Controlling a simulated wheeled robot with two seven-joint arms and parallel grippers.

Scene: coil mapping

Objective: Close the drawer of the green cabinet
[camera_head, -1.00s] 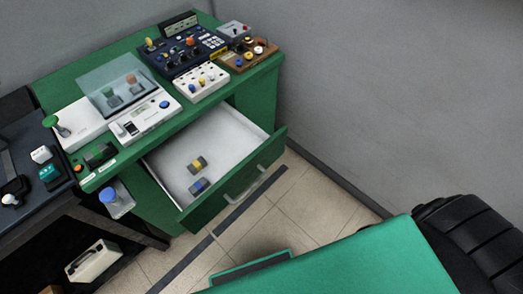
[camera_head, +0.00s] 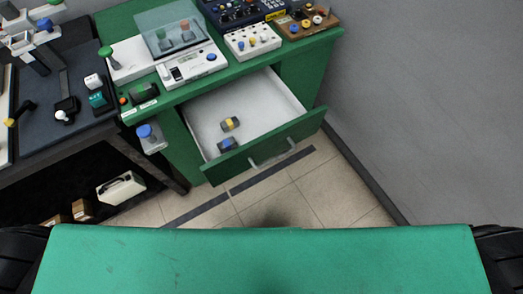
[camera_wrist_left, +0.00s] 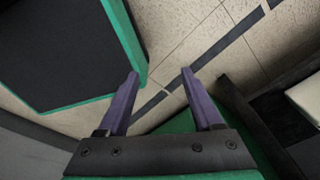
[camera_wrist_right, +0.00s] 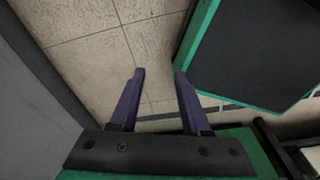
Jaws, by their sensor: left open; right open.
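The green cabinet (camera_head: 297,72) stands at the upper middle of the head view. Its drawer (camera_head: 270,147) is pulled open toward me, with a grey handle on its green front. Inside the white drawer lie two small coil-like parts, one with a yellow band (camera_head: 230,124) and one with blue (camera_head: 227,144). My left gripper (camera_wrist_left: 160,73) is open and empty in the left wrist view, above the floor. My right gripper (camera_wrist_right: 157,71) is open and empty in the right wrist view, also above the floor. Neither gripper shows in the head view.
Instruments, including a white box (camera_head: 252,40), cover the cabinet top. A dark table (camera_head: 68,88) with devices stands at the left, with a white case (camera_head: 121,188) beneath. A grey wall (camera_head: 430,110) bounds the right. Tiled floor (camera_head: 290,203) lies free before the drawer.

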